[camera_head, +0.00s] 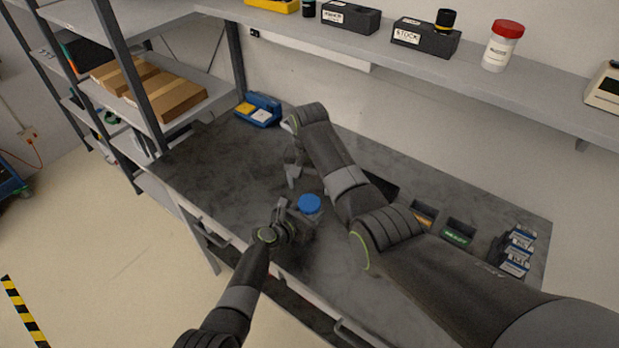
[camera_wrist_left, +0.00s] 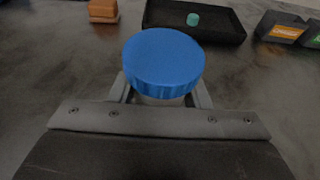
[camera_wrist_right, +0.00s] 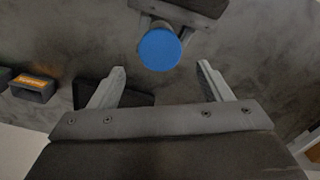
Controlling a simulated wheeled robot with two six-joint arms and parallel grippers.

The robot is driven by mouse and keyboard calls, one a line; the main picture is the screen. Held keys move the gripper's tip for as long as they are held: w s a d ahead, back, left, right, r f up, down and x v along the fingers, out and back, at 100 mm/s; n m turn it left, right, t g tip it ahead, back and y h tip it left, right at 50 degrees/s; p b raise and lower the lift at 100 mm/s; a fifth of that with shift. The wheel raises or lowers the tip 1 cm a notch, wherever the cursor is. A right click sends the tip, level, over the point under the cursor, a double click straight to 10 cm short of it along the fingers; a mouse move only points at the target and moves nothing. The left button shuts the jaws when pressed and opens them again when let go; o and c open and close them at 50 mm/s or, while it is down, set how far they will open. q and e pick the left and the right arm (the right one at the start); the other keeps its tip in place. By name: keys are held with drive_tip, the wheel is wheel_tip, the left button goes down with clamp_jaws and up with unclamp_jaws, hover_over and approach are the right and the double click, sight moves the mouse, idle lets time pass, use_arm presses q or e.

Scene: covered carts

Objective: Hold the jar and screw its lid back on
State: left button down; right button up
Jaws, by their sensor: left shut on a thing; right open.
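The jar, its pale body mostly hidden (camera_wrist_left: 160,100), stands between the fingers of my left gripper (camera_head: 290,213), which is shut on it. A round blue lid (camera_head: 309,203) with a ribbed rim sits on top of the jar, and it fills the middle of the left wrist view (camera_wrist_left: 163,60). I cannot tell how tightly it sits. My right gripper (camera_head: 296,168) is open and empty, behind and slightly left of the lid in the head view. In the right wrist view the lid (camera_wrist_right: 160,49) lies beyond and between the spread fingertips, apart from them.
A black tray (camera_wrist_left: 232,36) with a small teal piece (camera_wrist_left: 193,19) lies near the jar. An orange-brown block (camera_wrist_left: 103,11) is beside it. Labelled bins (camera_head: 458,232) stand right, a blue bin (camera_head: 258,110) at the back left. A shelf (camera_head: 400,58) overhangs the back. The left worktop is clear.

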sight(309, 202)
drive_tip(key=shift+f, duration=3.25)
drive_tip(key=c, duration=1)
drive_tip(key=o, duration=1.2)
drive_tip(key=shift+c, duration=0.2)
wheel_tip(309, 202, up, 12)
